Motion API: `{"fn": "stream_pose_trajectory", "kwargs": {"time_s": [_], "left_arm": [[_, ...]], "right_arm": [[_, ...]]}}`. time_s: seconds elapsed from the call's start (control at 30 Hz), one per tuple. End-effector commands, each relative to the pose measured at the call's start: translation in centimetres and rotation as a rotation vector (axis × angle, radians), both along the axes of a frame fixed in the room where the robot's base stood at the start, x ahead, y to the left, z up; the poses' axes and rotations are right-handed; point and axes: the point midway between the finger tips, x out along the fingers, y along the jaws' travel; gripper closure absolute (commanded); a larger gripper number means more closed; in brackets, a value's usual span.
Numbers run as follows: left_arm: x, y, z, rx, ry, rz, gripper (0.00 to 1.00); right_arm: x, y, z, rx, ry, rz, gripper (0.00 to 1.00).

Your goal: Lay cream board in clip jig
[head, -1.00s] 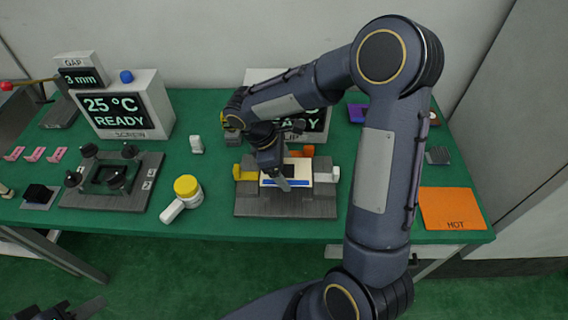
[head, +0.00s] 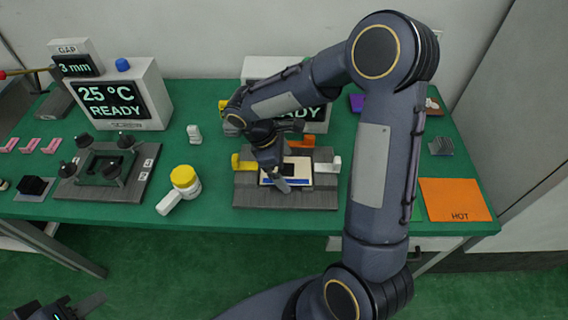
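The cream board (head: 299,171), with a dark square and a blue strip along its front, lies level at the middle of the grey clip jig (head: 256,196). I cannot tell whether it rests fully on the jig. The jig has a yellow clip (head: 243,163) at left, a white clip (head: 328,165) at right and an orange clip (head: 301,141) at the back. My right gripper (head: 282,182) reaches down from above and appears shut on the board near its front edge; its fingers are partly hidden. My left gripper (head: 62,308) is low at the bottom left, away from the table, partly cut off.
A dark fixture with knobs (head: 106,170) and a screen box (head: 115,98) are further left. An orange HOT pad (head: 454,199) lies at right. My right arm hides part of the table.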

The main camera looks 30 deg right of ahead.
Motion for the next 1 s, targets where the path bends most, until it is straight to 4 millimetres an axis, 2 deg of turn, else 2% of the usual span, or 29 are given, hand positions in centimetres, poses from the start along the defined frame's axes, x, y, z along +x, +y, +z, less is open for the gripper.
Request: {"fn": "stream_pose_trajectory", "kwargs": {"time_s": [0.17,0.5,0.6,0.9,1.0], "left_arm": [[0.0,0.0,0.0,0.000,0.000,0.000,0.64],[0.0,0.0,0.3,0.000,0.000,0.000,0.64],[0.0,0.0,0.3,0.000,0.000,0.000,0.64],[0.0,0.0,0.4,0.000,0.000,0.000,0.64],[0.0,0.0,0.4,0.000,0.000,0.000,0.64]], "right_arm": [[0.2,0.2,0.6,-0.001,-0.002,0.001,0.00],[1.3,2.0,5.6,0.000,-0.003,0.001,0.00],[1.5,2.4,6.6,0.001,-0.003,0.001,0.00],[1.5,2.5,7.3,0.001,-0.002,-0.002,0.00],[0.9,2.2,7.9,0.018,-0.024,-0.033,0.00]]}}
